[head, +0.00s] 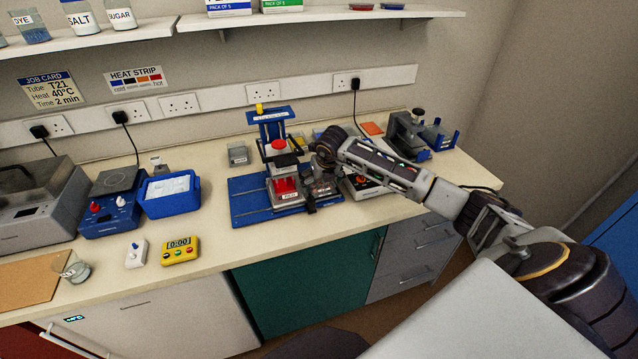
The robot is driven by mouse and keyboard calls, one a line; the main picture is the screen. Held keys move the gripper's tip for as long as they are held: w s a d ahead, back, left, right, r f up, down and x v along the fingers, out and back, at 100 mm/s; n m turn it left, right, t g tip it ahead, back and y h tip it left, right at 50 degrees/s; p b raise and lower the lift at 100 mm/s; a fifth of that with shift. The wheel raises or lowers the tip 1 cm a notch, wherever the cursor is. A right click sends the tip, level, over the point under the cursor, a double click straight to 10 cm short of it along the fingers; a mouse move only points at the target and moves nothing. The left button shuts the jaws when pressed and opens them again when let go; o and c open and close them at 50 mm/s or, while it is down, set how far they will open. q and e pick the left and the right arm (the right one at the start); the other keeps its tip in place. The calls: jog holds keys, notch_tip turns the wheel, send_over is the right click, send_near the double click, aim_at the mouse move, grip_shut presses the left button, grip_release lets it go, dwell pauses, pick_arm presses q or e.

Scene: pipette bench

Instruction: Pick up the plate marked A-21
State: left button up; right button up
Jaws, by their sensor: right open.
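A small plate or block with red on top (286,187) sits on the blue base (249,207) of a blue stand. Its front label is too small to read, so I cannot tell whether it says A-21. My right gripper (313,200) points down just right of this plate, over the blue base. It is open, and I see nothing held in it. I cannot tell whether a finger touches the plate. The gripper and wrist hide part of the base's right side. My left gripper is not in view.
The blue stand's upright (270,125) with a red knob rises behind the plate. A dark-topped device (365,187) is close to the right. A blue tub (171,194), yellow timer (180,250) and microscope-like device (408,135) also stand on the bench. The front counter strip is mostly clear.

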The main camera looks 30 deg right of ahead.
jog(key=c, duration=1.1)
jog(key=shift+r, duration=0.15)
notch_tip(320, 180, up, 28)
jog(key=b, duration=0.3)
dwell(0.4)
dwell(0.5)
